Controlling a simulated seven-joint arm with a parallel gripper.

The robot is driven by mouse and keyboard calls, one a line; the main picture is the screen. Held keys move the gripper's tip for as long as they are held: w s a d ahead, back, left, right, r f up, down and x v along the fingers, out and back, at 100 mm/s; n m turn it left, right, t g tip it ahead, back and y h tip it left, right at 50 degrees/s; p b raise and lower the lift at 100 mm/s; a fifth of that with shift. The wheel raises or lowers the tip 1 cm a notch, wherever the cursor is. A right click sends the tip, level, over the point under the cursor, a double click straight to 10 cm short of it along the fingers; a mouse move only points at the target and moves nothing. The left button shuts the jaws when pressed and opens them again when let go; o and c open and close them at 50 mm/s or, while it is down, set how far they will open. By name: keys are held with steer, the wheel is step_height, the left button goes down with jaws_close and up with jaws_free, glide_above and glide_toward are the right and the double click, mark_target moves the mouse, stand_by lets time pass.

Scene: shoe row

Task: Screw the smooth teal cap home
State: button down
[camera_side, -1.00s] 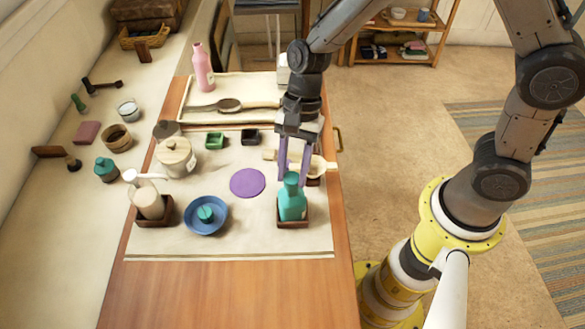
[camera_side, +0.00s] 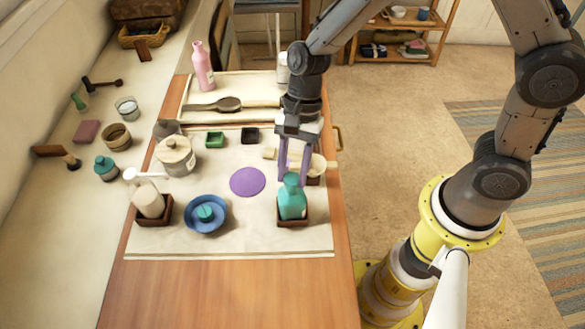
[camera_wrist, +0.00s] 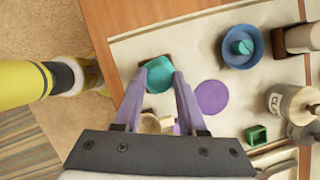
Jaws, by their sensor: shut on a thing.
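A teal bottle (camera_side: 292,204) stands upright in a small brown wooden holder (camera_side: 293,224) at the right front of the cloth. Its teal cap (camera_side: 291,180) is at the bottle's top, between the purple fingers of my gripper (camera_side: 293,177). My gripper points down and is shut on this cap. In the wrist view, the fingers (camera_wrist: 159,80) lie on either side of the teal shape (camera_wrist: 159,68). Whether the cap is fully seated, and its surface texture, cannot be told. Another teal cap-like piece (camera_side: 205,212) lies in a blue bowl (camera_side: 206,226) to the left.
A white pump bottle (camera_side: 148,200) in a wooden holder and a lidded cream jar (camera_side: 176,156) stand at left. A purple disc (camera_side: 247,182) lies mid-cloth. A pale scoop (camera_side: 318,165) lies close behind the gripper. The table front (camera_side: 230,285) is clear.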

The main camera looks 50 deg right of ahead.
stand_by(0.6)
steer(key=m+t, duration=0.2)
steer(key=m, duration=0.3)
steer(key=shift+s+m, duration=0.15)
steer(key=shift+m, duration=0.15)
steer(key=m+t, duration=0.2)
steer(key=m, duration=0.2)
steer(key=shift+m, duration=0.4)
steer(key=shift+c, duration=1.9)
jaws_free()
